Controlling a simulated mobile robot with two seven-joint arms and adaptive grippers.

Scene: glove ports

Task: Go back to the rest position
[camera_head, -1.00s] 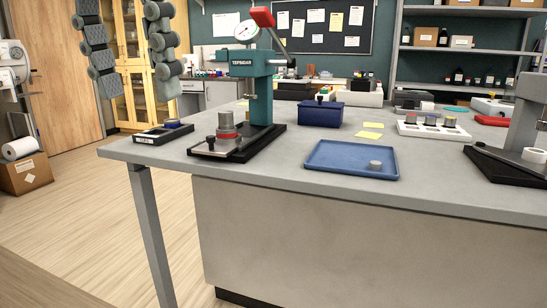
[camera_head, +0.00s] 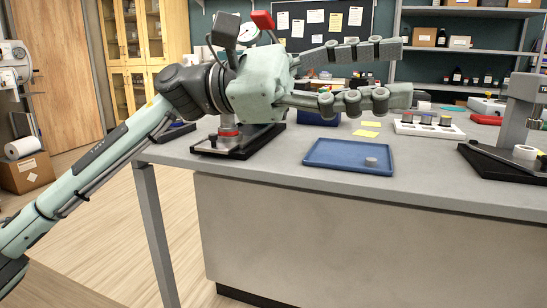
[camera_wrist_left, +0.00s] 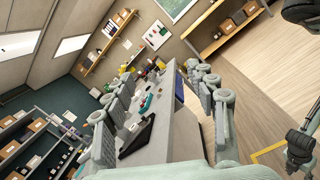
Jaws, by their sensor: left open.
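My left gripper (camera_head: 402,73) is open and empty in the head view. Its arm comes in from the lower left, and its fingers point right above the bench (camera_head: 455,190). In the left wrist view its two fingers (camera_wrist_left: 168,108) stand apart with the bench visible between them. The gripper's body hides most of the teal press; its red handle (camera_head: 263,19) and base (camera_head: 262,143) still show. I cannot tell the exact gap between gripper and press.
A blue tray (camera_head: 330,163) holding a small grey cylinder (camera_head: 371,161) lies on the bench. A white holder (camera_head: 428,131) with several cylinders and a dark stand (camera_head: 515,165) are at the right. Shelves (camera_head: 465,50) stand behind. Open floor (camera_head: 95,235) lies left of the bench.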

